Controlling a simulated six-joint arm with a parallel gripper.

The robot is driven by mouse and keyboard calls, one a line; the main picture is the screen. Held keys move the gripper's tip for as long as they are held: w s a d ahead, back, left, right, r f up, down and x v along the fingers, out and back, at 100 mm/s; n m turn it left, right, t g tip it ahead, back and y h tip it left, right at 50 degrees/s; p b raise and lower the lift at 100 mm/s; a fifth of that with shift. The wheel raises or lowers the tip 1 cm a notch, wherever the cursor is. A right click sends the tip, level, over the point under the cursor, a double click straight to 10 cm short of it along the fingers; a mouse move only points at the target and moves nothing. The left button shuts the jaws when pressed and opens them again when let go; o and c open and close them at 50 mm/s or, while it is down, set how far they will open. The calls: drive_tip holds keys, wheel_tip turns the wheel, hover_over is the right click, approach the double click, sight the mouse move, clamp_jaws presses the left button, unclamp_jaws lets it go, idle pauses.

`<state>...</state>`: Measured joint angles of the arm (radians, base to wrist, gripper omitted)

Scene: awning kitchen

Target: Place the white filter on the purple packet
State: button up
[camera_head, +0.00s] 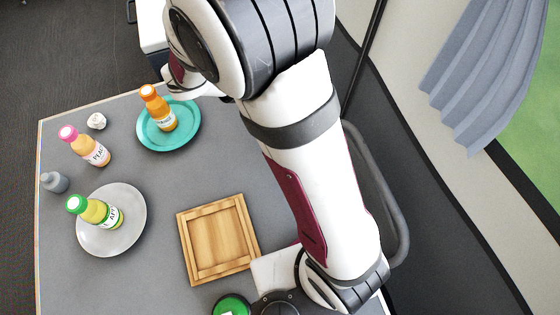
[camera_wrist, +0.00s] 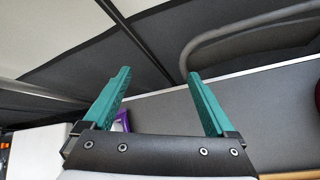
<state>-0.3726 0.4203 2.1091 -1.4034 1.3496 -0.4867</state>
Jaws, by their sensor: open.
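My gripper (camera_wrist: 158,76) is open, with its two green fingers wide apart and nothing visible between them in the wrist view. A purple and white piece, likely the purple packet (camera_wrist: 122,120), shows beside the base of the left finger, mostly hidden behind the gripper. I cannot make out the packet in the head view, where my arm covers much of the table's right side. A small white lumpy object (camera_head: 96,121) lies at the table's far left; it is too small to tell whether it is the white filter. My fingers are not visible in the head view.
An orange bottle (camera_head: 160,112) is on a teal plate (camera_head: 193,135). A green-capped bottle (camera_head: 95,210) is on a grey plate (camera_head: 134,218). A pink-capped bottle (camera_head: 84,146) and a grey bottle (camera_head: 54,182) stand left.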

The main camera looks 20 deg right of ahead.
drive_tip(key=s+r+m+g+y, duration=0.2)
drive_tip(key=s+m+y, duration=0.1)
drive_tip(key=s+m, duration=0.4)
drive_tip(key=s+r+m+g+y, duration=0.25)
drive_tip(key=s+m, duration=0.25)
drive_tip(key=s, duration=0.3)
drive_tip(key=s+a+m+t+y, duration=0.2)
drive_tip(key=s+a+m+y, duration=0.4)
drive_tip(key=a+m, duration=0.1)
drive_tip(key=shift+s+a, duration=0.3)
drive_tip(key=shift+a, duration=0.6)
